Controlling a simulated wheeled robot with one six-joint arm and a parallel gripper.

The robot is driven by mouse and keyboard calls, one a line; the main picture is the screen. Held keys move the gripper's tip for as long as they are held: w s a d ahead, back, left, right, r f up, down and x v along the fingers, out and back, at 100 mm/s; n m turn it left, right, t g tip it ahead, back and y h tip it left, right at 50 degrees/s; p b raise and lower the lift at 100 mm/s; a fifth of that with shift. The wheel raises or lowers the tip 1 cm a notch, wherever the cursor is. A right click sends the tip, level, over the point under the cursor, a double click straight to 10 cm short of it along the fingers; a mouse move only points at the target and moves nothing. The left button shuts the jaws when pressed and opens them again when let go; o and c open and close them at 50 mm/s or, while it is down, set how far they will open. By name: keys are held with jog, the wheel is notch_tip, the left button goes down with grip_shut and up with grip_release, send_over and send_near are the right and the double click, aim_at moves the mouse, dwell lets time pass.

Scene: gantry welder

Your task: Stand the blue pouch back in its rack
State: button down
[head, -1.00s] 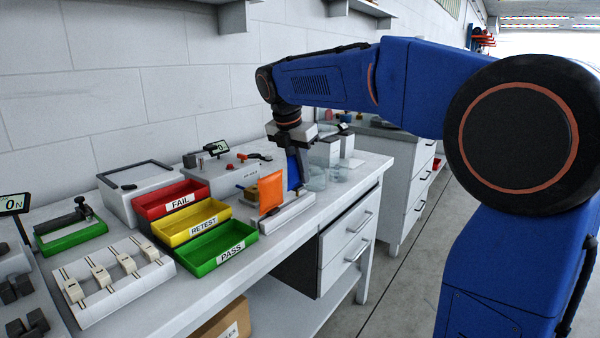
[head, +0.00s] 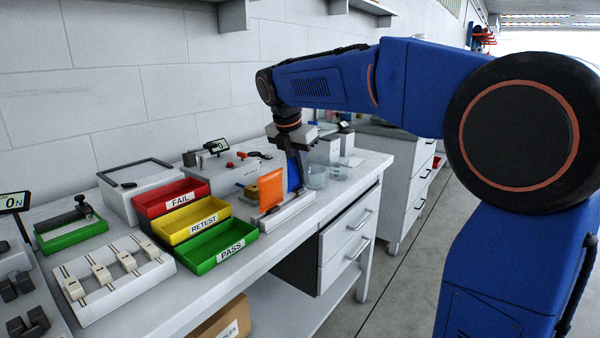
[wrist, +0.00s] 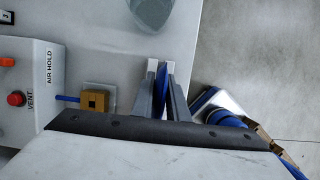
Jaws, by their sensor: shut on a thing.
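The blue pouch (head: 294,173) is upright between the fingers of my gripper (head: 293,153), which is shut on it. In the wrist view the pouch (wrist: 162,88) shows as a thin blue strip between the fingers (wrist: 162,75). The pouch is over the right part of the low pale rack (head: 287,212), right of an upright orange pouch (head: 271,190) in the same rack. I cannot tell whether the blue pouch's lower edge touches the rack. The rack is not clear in the wrist view.
Clear beakers (head: 317,177) stand close to the right of the pouch. A brass block (head: 251,191) and a pale control box (head: 240,172) are behind and left. The green PASS bin (head: 221,246) is left of the rack. The bench front edge is close.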

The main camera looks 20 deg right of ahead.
jog(key=shift+f, duration=0.65)
dwell(0.5)
jog(key=c, duration=1.6)
grip_release()
jog(key=shift+c, duration=0.2)
jog(key=shift+r, duration=0.1)
jog(key=v, duration=1.7)
jog(key=shift+r, duration=0.1)
jog(key=s+d+f+m+t+y, duration=0.1)
jog(key=s+d+f+m, duration=0.3)
jog(key=s+f+m, duration=0.3)
jog(key=s+d+f+m+y, duration=0.1)
jog(key=s+d+f+m, duration=0.35)
jog(key=s, duration=0.35)
jog(key=s+f+m+t, duration=0.1)
jog(key=s+f+m, duration=0.6)
jog(key=f, duration=0.3)
jog(key=s+d+f+m, duration=0.1)
jog(key=s+f+m, duration=0.5)
jog(key=s+f, duration=0.3)
notch_tip(320, 180, down, 2)
jog(key=shift+d+m+t+y, duration=0.35)
jog(key=shift+t+y, duration=0.05)
